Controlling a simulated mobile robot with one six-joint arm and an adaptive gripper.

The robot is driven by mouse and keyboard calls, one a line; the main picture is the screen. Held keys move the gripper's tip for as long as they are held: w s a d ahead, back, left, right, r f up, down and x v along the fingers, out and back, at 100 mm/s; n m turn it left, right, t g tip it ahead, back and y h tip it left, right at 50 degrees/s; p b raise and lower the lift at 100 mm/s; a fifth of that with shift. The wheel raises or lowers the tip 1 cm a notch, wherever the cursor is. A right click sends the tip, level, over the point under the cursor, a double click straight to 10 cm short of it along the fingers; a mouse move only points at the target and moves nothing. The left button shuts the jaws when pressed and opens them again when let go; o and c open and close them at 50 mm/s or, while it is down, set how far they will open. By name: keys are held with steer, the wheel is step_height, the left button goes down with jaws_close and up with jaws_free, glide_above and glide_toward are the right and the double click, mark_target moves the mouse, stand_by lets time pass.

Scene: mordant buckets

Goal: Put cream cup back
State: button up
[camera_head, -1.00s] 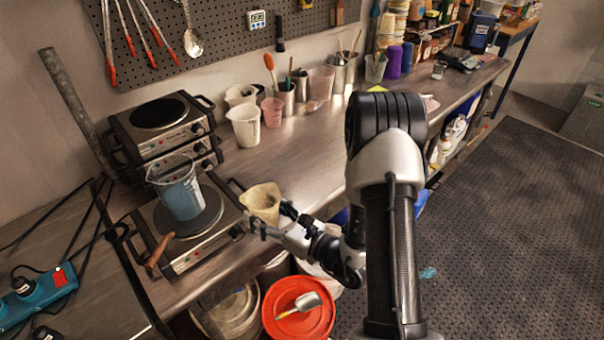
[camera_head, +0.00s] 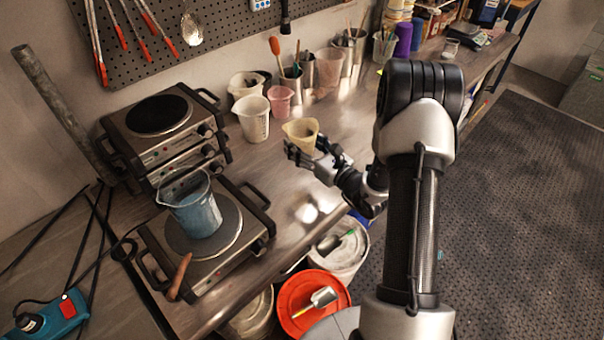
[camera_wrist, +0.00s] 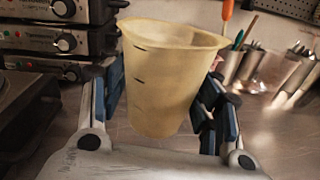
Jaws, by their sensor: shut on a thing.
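The cream cup (camera_head: 301,133) is upright and held by my gripper (camera_head: 313,152) above the steel workbench, in front of the pink cup. In the wrist view the cream cup (camera_wrist: 168,80) fills the middle, with dark marks on its side. The fingers of my gripper (camera_wrist: 165,105) are closed on its left and right sides. A white cup (camera_head: 254,118) and a pink cup (camera_head: 280,101) stand on the bench behind it.
A hot plate (camera_head: 190,245) with a blue-filled beaker (camera_head: 195,208) on it stands at left, beside stacked hot plates (camera_head: 165,130). Metal pots (camera_head: 303,72) with tools stand at the back. Buckets, one with an orange lid (camera_head: 312,295), stand below. The bench (camera_head: 290,195) has free room near its front edge.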

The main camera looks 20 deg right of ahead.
step_height(320, 180, down, 11)
steer(key=b, duration=0.2)
steer(key=shift+r+b, duration=0.2)
steer(key=shift+b, duration=0.2)
steer(key=shift+f, duration=0.2)
steer(key=o, duration=1.2)
steer(key=shift+o, duration=0.2)
steer(key=shift+r, duration=0.1)
